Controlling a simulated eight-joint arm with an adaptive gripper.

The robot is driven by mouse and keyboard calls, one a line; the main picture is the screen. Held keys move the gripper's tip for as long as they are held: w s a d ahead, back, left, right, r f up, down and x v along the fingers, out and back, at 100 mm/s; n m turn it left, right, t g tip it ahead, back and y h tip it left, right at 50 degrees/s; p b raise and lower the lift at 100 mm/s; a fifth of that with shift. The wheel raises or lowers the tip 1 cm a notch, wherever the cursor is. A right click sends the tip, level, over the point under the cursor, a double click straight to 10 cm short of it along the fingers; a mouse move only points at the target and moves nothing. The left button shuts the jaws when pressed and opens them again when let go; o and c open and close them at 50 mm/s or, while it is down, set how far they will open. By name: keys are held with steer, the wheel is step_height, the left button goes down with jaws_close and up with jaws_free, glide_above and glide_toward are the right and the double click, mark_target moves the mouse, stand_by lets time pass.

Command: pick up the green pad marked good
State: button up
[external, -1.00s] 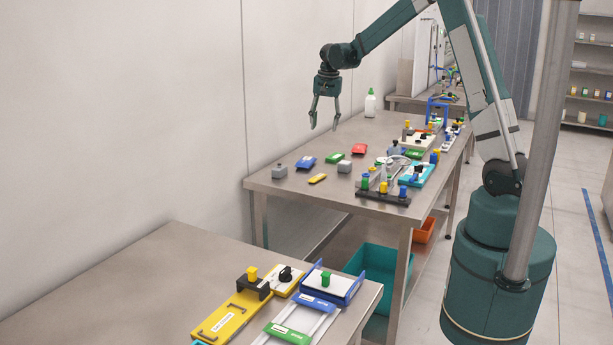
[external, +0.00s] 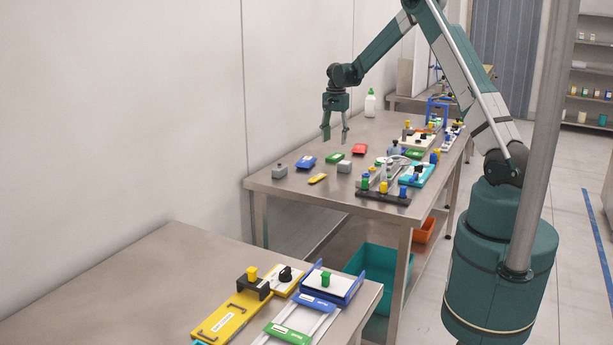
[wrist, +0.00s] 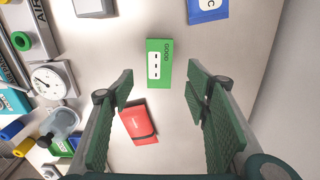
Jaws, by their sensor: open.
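The green pad (wrist: 153,73) lies flat on the table, with a white label and the word GOOD in the wrist view. In the external view the green pad (external: 334,158) is on the near left part of the table. My gripper (external: 335,138) is open and points down, a little above the pad. In the wrist view my gripper (wrist: 160,80) has its fingers on either side, with the pad in the gap beyond the tips. Nothing is between the fingers, and the gripper appears apart from the pad.
A red pad (wrist: 138,122) lies close by. A blue pad (external: 306,162), a grey block (external: 344,167) and a yellow pad (external: 318,178) surround the green pad. A gauge (wrist: 52,82) and other fixtures crowd one side. A white bottle (external: 370,103) stands farther back.

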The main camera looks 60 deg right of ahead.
mark_target(335, 156)
steer(key=shift+f, duration=1.25)
steer(key=shift+s+d+f, duration=0.1)
steer(key=shift+d+f, duration=0.05)
steer(key=shift+f, duration=2.45)
steer(key=c, duration=1)
